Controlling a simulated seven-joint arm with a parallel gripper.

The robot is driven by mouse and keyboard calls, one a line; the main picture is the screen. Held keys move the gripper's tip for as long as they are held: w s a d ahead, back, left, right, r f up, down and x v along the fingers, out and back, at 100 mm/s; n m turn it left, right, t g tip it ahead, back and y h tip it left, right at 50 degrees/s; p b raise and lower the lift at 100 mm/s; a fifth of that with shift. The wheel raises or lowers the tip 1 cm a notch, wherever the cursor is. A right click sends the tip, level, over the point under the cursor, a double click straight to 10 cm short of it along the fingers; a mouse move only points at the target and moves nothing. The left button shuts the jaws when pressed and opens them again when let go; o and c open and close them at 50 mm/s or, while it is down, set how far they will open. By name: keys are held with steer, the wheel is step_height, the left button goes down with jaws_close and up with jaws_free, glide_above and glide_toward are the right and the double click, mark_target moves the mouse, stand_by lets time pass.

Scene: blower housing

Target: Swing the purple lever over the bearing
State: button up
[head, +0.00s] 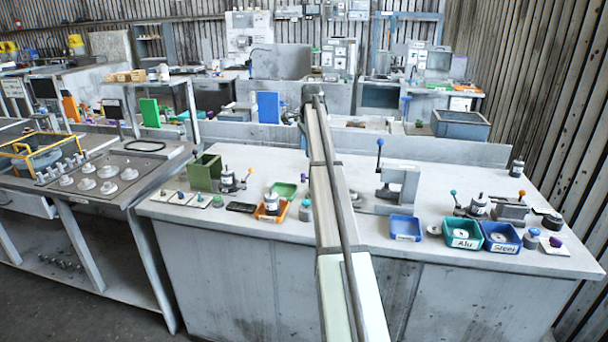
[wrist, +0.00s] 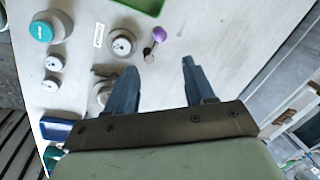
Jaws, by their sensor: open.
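In the wrist view the purple lever (wrist: 159,33) shows as a purple ball on a short arm with a round metal pivot end. The lever lies beside a round pale metal piece with a dark centre (wrist: 120,43), which looks like the bearing; the purple ball points away from it. My gripper (wrist: 158,68) is open and empty, its two dark fingers apart. In the picture the lever is just beyond the fingertips, between their lines; its height below them is unclear.
A green tray (wrist: 140,4) lies beyond the lever. A teal-topped cylinder (wrist: 50,27) and small round metal parts (wrist: 54,62) stand at left. Another metal part (wrist: 102,90) is close beside the left finger. The table right of the fingers looks clear.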

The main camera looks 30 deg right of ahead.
steer(key=f, duration=0.4)
steer(key=w+f, duration=0.1)
steer(key=f, duration=0.3)
steer(key=w+f, duration=0.1)
steer(key=f, duration=0.3)
steer(key=shift+w+d+f, duration=0.2)
steer(key=shift+f, duration=0.2)
steer(key=c, duration=1)
